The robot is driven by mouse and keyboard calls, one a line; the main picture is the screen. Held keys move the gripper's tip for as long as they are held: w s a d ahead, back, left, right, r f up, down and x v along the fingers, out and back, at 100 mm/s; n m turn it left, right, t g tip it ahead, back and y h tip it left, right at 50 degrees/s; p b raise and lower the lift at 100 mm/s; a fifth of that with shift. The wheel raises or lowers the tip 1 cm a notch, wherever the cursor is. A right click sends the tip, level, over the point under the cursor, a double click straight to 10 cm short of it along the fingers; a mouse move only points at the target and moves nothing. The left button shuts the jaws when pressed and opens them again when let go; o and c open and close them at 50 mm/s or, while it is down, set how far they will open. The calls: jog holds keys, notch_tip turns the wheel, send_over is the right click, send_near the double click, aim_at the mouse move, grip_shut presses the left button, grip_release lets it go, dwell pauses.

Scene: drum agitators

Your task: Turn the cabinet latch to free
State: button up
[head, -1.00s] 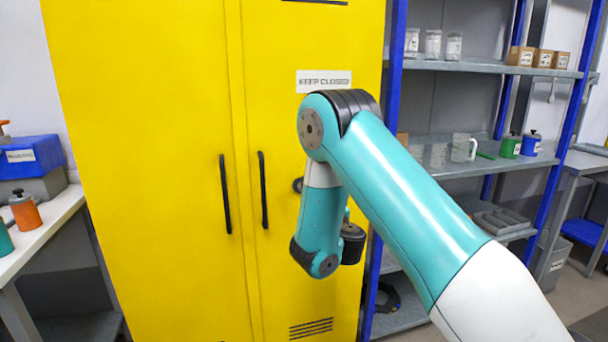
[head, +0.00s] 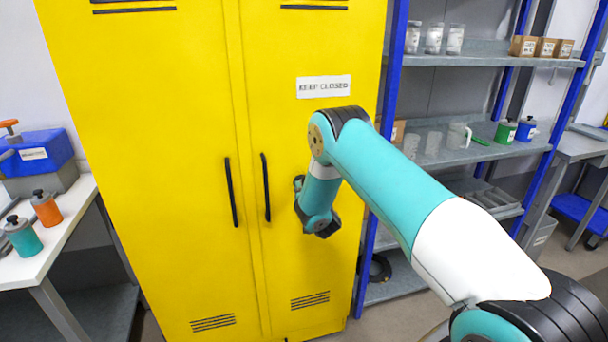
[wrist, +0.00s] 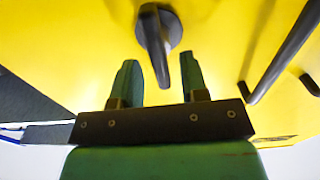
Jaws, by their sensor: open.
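The yellow cabinet (head: 135,120) stands shut in the head view, with two black bar handles by the seam. The dark cabinet latch (wrist: 160,28) shows at the top of the wrist view: a round hub with a lever reaching down in the picture. My gripper (wrist: 160,66) is open, with one green finger on each side of the lever's end. The lever appears between the fingers, with gaps on both sides; I cannot tell how deep it sits. In the head view my arm largely hides the gripper and latch.
A black door handle (wrist: 285,55) is close at the right in the wrist view. A blue-post shelf (head: 395,90) with jars and boxes stands right of the cabinet. A white bench (head: 60,225) with bottles is at the left.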

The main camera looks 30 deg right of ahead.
jog(key=shift+p+x, duration=0.45)
jog(key=shift+x, duration=0.45)
grip_shut()
